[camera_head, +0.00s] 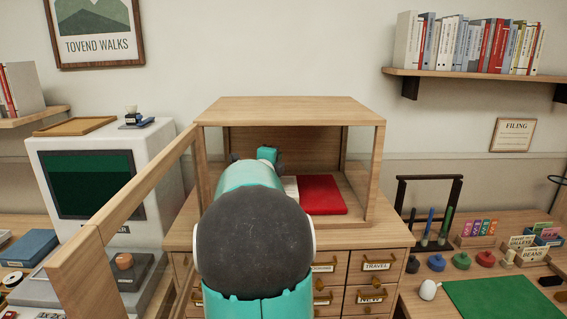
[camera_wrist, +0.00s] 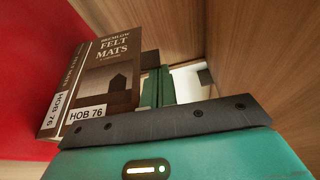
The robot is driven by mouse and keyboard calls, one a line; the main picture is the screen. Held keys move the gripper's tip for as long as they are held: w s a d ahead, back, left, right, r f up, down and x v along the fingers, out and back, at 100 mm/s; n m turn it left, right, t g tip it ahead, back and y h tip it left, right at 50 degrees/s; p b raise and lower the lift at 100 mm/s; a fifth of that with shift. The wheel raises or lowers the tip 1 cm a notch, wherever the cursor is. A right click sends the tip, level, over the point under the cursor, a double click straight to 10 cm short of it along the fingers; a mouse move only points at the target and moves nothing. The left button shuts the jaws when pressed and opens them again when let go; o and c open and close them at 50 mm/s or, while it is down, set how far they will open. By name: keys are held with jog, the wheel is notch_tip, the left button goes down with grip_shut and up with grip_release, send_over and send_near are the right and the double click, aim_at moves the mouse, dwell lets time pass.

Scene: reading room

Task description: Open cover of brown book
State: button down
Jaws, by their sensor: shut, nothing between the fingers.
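The brown book (camera_wrist: 118,62), titled "Felt Mats", shows in the wrist view on a red surface. Its cover looks shut, and a white label "HOB 76" is on the cover and spine. In the head view my arm hides the book. My gripper (camera_wrist: 157,88) reaches into the open-fronted wooden case (camera_head: 290,110). Its fingers look shut and empty, close beside the book's right side. I cannot tell whether they touch it. The red mat (camera_head: 322,195) shows to the right of my arm in the head view.
Wooden walls (camera_wrist: 240,50) stand close to the right of my gripper. A wooden beam (camera_head: 120,215) slants across the left foreground. A white terminal (camera_head: 165,155) stands left of the case. The right desk holds a green mat (camera_head: 505,303) and small items.

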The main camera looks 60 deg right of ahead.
jog(key=shift+w+a+n+h, duration=0.3)
jog(key=shift+w+a+n, duration=0.1)
jog(key=shift+w+n, duration=0.45)
jog(key=w+a+f+n+t+h, duration=0.1)
jog(key=w+n+t, duration=0.1)
jog(key=n, duration=0.5)
jog(key=w+a+f+n+t+h, duration=0.1)
jog(key=w+a+f+n+t, duration=0.1)
jog(key=w+n, duration=0.2)
jog(key=shift+w+a+n+t, duration=0.3)
jog(key=shift+w+n, duration=0.1)
jog(key=shift+n, duration=1.45)
jog(key=shift+f, duration=0.1)
jog(key=s+a+r, duration=0.8)
jog(key=a+r, duration=0.3)
jog(key=r, duration=0.2)
jog(key=shift+s+a, duration=0.15)
